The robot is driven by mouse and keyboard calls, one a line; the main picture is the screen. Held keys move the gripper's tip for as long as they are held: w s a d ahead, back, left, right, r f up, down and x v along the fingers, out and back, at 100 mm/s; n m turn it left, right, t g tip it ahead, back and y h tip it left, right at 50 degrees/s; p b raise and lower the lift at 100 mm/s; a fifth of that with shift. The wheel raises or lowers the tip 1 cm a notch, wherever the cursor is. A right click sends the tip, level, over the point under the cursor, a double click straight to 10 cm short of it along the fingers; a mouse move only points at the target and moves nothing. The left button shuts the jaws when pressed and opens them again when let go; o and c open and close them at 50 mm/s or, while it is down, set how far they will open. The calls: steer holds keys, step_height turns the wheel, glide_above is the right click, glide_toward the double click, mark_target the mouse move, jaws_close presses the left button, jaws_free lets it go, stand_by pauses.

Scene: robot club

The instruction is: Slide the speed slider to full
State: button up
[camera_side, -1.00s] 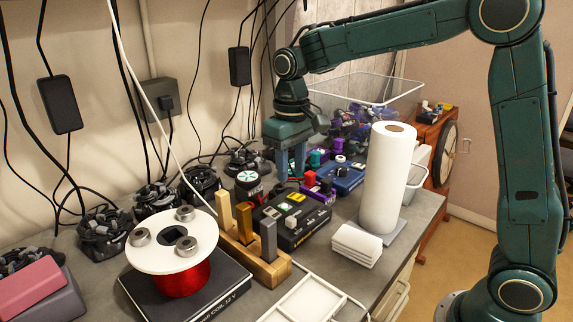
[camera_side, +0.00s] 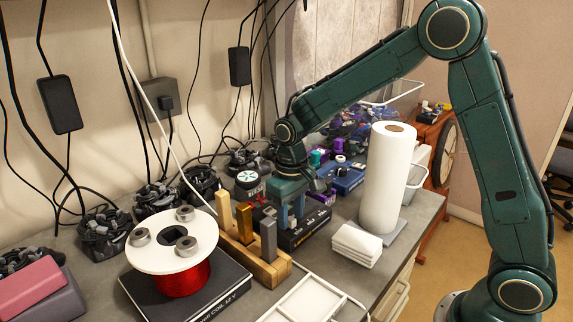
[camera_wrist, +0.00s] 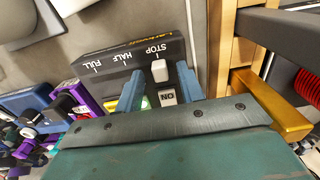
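The black control box (camera_side: 312,237) sits on the bench behind the wooden block stand. In the wrist view the box (camera_wrist: 170,45) shows printed marks STOP, HALF and FULL running right to left. The white slider knob (camera_wrist: 159,71) is at the STOP mark. My gripper (camera_side: 291,218) points down over the box, and its fingers hide most of the knob in the side view. In the wrist view my gripper (camera_wrist: 158,77) is open, one blue finger on each side of the knob, with gaps visible.
The wooden stand (camera_side: 268,270) with upright blocks is close in front of the box. A red wire spool (camera_side: 182,275) stands to the left, a paper towel roll (camera_side: 388,180) to the right. A blue box (camera_side: 348,180) and purple parts are behind.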

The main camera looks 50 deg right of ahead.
mark_target(314, 209)
steer(key=shift+f, duration=0.2)
jaws_close()
steer(key=shift+d, duration=4.45)
steer(key=shift+r, duration=0.1)
jaws_free()
steer(key=shift+r, duration=0.1)
